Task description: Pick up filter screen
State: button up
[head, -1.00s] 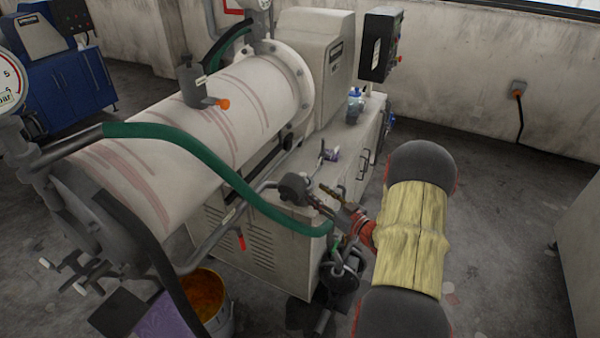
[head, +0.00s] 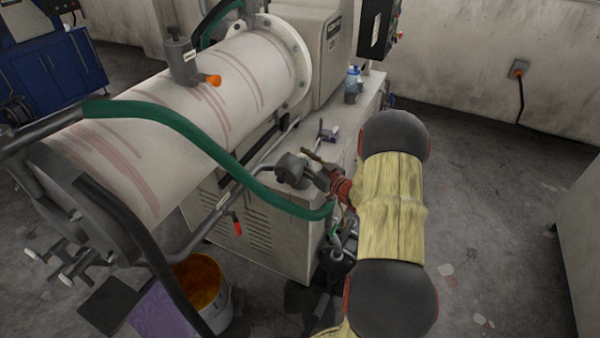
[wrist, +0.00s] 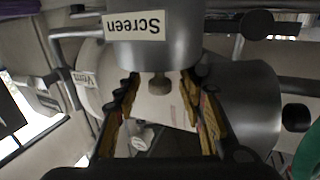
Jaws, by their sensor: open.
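The filter screen shows as a grey cylinder (wrist: 180,45) with an upside-down "Screen" label, at the top of the wrist view. A short stem with a round knob (wrist: 160,86) sticks out of it. My gripper (wrist: 160,98) is open, with one yellow-padded finger on either side of the knob; I cannot tell whether they touch it. In the head view my gripper (head: 318,170) is beside a dark grey round fitting (head: 291,169) on the pipework at the mill's near end. My arm and fingers hide part of that fitting.
The large white mill drum (head: 150,140) fills the left. A green hose (head: 215,153) loops close to my gripper. An orange-filled bucket (head: 203,285) stands on the floor below. A small bottle (head: 352,80) stands on the cabinet. Floor at right is clear.

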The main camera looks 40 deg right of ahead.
jog(key=c, duration=0.3)
grip_shut()
dwell(0.8)
